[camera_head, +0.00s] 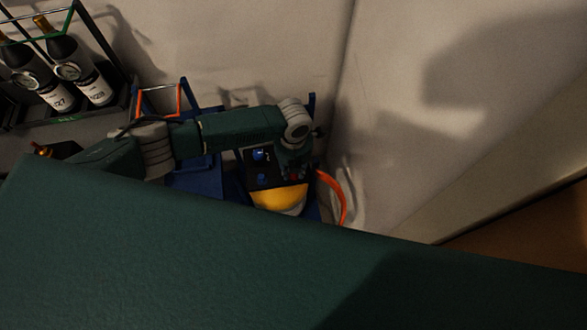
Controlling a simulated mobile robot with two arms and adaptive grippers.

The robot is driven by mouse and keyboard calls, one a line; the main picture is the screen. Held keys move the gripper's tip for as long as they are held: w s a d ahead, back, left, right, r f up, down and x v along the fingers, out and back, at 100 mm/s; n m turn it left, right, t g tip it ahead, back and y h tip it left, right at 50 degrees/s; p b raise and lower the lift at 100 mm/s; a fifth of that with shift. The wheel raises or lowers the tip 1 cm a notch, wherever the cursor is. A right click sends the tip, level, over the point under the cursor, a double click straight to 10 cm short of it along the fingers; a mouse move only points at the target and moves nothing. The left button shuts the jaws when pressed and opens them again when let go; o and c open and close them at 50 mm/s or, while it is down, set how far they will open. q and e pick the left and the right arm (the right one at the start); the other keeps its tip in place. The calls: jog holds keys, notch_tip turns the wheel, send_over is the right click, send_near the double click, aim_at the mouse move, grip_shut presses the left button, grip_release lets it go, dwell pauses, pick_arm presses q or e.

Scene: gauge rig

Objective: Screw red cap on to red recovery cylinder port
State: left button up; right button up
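My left arm reaches in from the left and bends down at its wrist. My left gripper (292,168) is low over a dark panel (263,180) with blue round fittings (259,154). Its fingers are small and dark, so I cannot tell whether they are open or shut or hold anything. A small patch of red shows by the fingertips; I cannot tell whether it is the red cap or the red port. The recovery cylinder is not clearly visible; a yellow rounded body (278,198) sits just below the panel. My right gripper is not in view.
An orange hose (333,195) curves down right of the panel. A blue frame (195,182) with an orange handle (160,100) stands to its left. Dark bottles with gauges (62,58) stand in a rack at top left. Pale walls close in behind and right. A large dark green surface fills the foreground.

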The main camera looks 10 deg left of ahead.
pick_arm(q)
jog(key=shift+o, duration=0.5)
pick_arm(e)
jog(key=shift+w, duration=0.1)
pick_arm(q)
jog(key=o, duration=0.5)
jog(key=shift+c, duration=0.2)
jog(key=shift+d+r, duration=0.1)
jog(key=shift+r, duration=3.9)
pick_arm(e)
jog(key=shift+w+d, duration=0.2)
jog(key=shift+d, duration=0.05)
pick_arm(q)
jog(key=shift+r, duration=0.15)
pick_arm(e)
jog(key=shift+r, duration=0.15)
